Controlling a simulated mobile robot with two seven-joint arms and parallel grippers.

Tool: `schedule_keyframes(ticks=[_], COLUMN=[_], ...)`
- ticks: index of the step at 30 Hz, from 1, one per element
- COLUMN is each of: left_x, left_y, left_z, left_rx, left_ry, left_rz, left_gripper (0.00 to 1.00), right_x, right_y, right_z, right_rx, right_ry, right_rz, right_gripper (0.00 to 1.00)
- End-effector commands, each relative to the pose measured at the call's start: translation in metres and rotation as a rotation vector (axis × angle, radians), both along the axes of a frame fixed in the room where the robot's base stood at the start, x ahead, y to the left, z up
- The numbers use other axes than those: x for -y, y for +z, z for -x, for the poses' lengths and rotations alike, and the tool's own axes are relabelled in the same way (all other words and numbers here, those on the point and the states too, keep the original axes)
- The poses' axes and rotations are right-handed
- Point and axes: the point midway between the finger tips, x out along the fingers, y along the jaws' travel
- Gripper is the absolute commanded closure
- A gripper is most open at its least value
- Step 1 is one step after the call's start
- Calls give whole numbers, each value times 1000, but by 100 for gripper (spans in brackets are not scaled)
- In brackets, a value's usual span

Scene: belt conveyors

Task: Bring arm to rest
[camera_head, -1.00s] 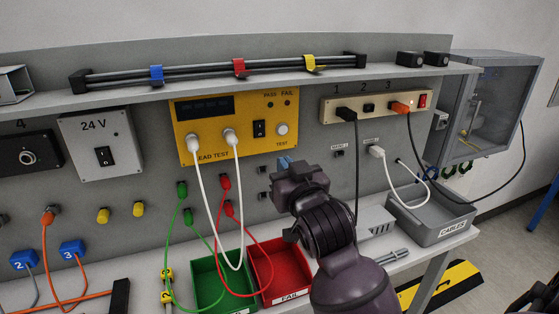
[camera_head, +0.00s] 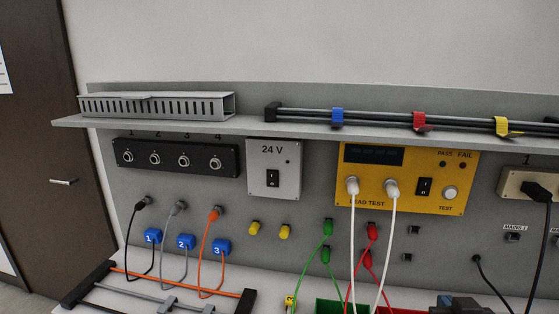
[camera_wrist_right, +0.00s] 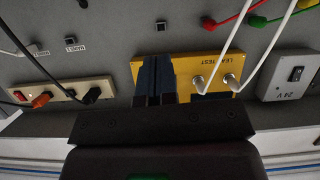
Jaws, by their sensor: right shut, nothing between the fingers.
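My right gripper (camera_head: 458,303) shows only as a dark piece at the bottom edge of the head view, right of centre. In the right wrist view its two dark blue fingers (camera_wrist_right: 155,80) are together with nothing between them. That view is upside down, and the fingers stand in front of the yellow lead tester (camera_wrist_right: 188,68). I cannot tell whether they touch anything. The same tester (camera_head: 407,200) is on the panel in the head view, with two white leads plugged in. Most of my right arm is out of the head view, and my left gripper is in neither current view.
A shelf (camera_head: 245,131) with a slotted duct (camera_head: 155,106) juts out above the panel. Green leads (camera_head: 327,240), red leads (camera_head: 371,240) and the white leads hang over the bins below. A socket strip (camera_wrist_right: 60,92) with plugged cables is beside the tester. A dark rack (camera_head: 175,300) is lower left.

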Motion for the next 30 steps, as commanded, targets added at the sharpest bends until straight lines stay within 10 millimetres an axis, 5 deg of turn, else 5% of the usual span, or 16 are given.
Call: schedule_keyframes(ticks=[3, 9, 23, 30], left_x=[0, 0, 0, -1], left_y=[1, 0, -1, -2], left_z=[-1, -1, 1, 3], left_rx=[2, 1, -3, -8], left_ry=[-1, -1, 0, 2], left_rz=[-1, -1, 0, -1], left_gripper=[57, 57, 57, 57], right_x=[-4, -12, -26, -26], right_y=[-61, -115, -170, -185], right_z=[44, 102, 196, 180], right_rx=[-254, -528, -898, -824], right_ry=[18, 53, 115, 129], right_rz=[-14, -36, -75, -66], right_gripper=[100, 100, 100, 100])
